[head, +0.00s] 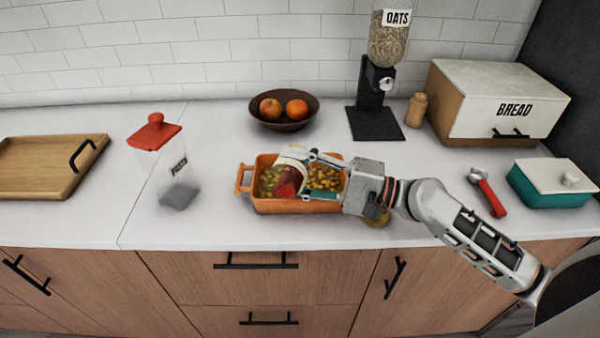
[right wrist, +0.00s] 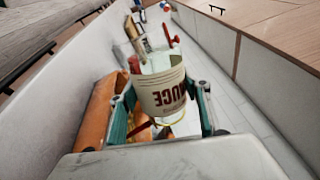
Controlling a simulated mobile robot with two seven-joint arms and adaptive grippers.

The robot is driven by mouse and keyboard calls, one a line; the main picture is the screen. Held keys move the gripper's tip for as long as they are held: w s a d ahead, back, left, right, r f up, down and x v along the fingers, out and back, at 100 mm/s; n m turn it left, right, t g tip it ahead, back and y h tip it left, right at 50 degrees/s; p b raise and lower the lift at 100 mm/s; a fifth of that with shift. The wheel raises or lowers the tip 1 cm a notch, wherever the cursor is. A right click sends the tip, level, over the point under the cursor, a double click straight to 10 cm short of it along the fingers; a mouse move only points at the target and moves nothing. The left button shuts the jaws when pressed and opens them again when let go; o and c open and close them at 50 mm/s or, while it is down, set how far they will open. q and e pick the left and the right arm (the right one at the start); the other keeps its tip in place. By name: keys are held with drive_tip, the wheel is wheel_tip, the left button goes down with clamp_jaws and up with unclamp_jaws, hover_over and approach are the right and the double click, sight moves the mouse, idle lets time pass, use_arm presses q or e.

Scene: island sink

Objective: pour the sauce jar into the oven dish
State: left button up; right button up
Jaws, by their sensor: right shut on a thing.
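The sauce jar (head: 288,182) is a small vessel with a pale band and red showing at its lower part. It is tilted over the orange oven dish (head: 285,207), which holds yellow-green and brown pieces. My right gripper (head: 309,174) is shut on the jar from the right, above the dish. I cannot tell whether sauce is flowing out. My left gripper is not in view.
A clear red-lidded pasta canister (head: 177,168) stands left of the dish. A fruit bowl (head: 284,111) and oats dispenser (head: 376,110) stand behind it. A roundish yellowish item (head: 377,221) is partly hidden below my right wrist. A red-handled tool (head: 487,192) lies to the right.

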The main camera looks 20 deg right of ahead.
drive_tip(key=shift+w+d+r+m+p, duration=0.2)
drive_tip(key=shift+r+m+p, duration=0.1)
drive_tip(key=shift+m+p, duration=0.25)
drive_tip(key=shift+w+d+r+m+p, duration=0.15)
drive_tip(key=shift+r+m+p, duration=0.2)
drive_tip(key=shift+m, duration=0.3)
idle(1.3)
drive_tip(key=shift+w+a, duration=0.1)
